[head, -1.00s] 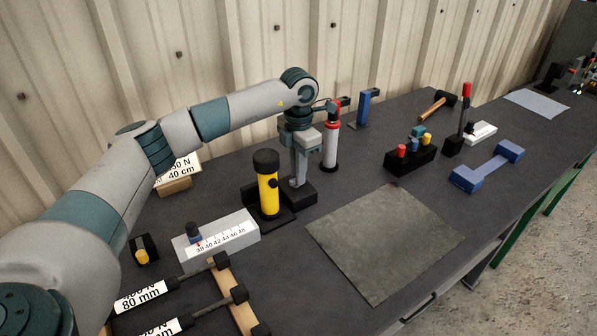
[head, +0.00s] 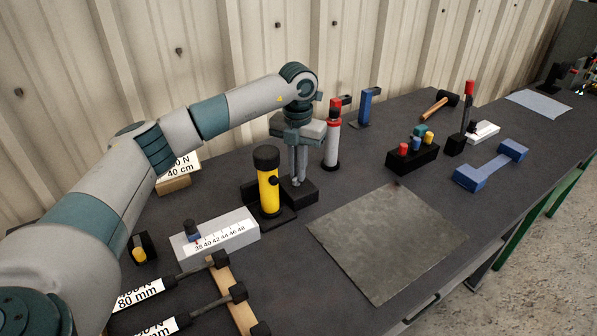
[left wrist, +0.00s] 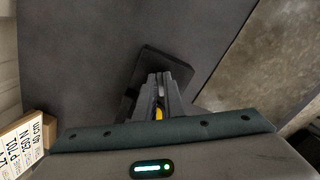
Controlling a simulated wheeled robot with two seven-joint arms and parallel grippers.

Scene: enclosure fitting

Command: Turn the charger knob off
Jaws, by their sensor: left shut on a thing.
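The charger (head: 309,193) is a low black block on the bench, beside the black base of an upright yellow flashlight (head: 268,190). My left gripper (head: 299,182) points straight down onto the block, its fingers close together. It is shut on the charger knob, which the fingers hide, so its setting cannot be read. In the left wrist view the fingers (left wrist: 160,95) reach toward the dark charger block (left wrist: 155,62), and a small yellow patch shows between them. My right gripper is in neither view.
A red-and-white cylinder (head: 332,140) stands close behind the gripper. A grey block with a number scale (head: 226,237) is at the front left. A bare grey mat (head: 385,240) lies to the right. A black block with coloured knobs (head: 412,160) is beyond it.

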